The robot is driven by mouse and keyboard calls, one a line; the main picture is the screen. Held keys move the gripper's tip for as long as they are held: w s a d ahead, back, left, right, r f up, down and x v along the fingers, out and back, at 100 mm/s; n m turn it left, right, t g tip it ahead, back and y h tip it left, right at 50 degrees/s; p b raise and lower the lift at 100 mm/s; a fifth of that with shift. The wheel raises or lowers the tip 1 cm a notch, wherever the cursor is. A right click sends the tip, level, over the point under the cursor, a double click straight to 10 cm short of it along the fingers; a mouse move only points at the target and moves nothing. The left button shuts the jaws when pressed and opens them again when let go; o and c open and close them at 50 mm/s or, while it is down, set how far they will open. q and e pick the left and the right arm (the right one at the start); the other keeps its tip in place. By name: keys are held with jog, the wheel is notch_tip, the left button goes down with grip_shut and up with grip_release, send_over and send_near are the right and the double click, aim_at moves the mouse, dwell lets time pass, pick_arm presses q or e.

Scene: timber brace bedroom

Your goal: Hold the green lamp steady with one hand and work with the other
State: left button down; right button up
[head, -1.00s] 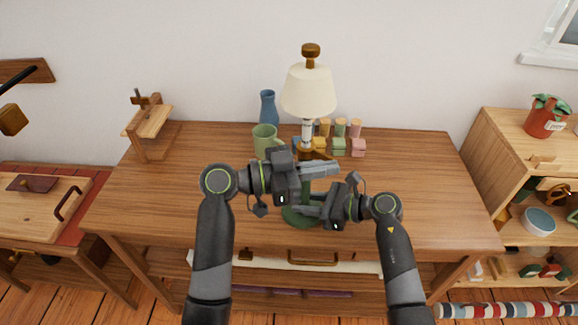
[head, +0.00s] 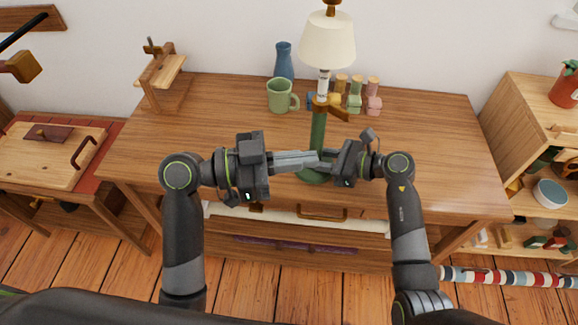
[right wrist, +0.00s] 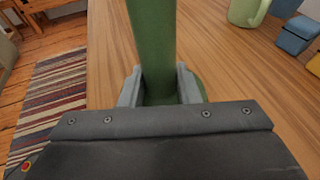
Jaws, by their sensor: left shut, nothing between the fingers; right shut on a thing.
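The green lamp (head: 317,133) stands upright near the front edge of the desk, with a cream shade (head: 328,40), a wooden collar and a round green base. My right gripper (head: 325,169) is shut on the lamp's green stem low down, just above the base. In the right wrist view its two fingers (right wrist: 160,88) sit on either side of the green stem (right wrist: 153,40). My left gripper (head: 318,160) is shut and empty, its fingertips close to the stem from the left; I cannot tell whether they touch it.
The wooden desk (head: 210,130) carries a green mug (head: 281,96), a blue vase (head: 284,61), several coloured blocks (head: 354,103) behind the lamp, and a wooden stand (head: 162,80) at the back left. The desk's left and right areas are clear. A shelf (head: 520,115) stands at the right.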

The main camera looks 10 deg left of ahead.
aim_at(345, 117)
pick_arm(q)
jog(key=w+a+m, duration=0.5)
jog(key=a+m, duration=0.3)
jog(key=m, duration=1)
jog(key=w+x, duration=0.2)
jog(key=x, duration=1)
jog(key=shift+m+g, duration=0.3)
jog(key=shift+g, duration=0.1)
jog(key=shift+w+d+f, duration=0.15)
jog(key=shift+w+d, duration=0.1)
jog(key=shift+d, duration=0.4)
dwell(0.6)
jog(key=shift+w+d, duration=0.25)
jog(key=shift+d, duration=0.25)
dwell(0.4)
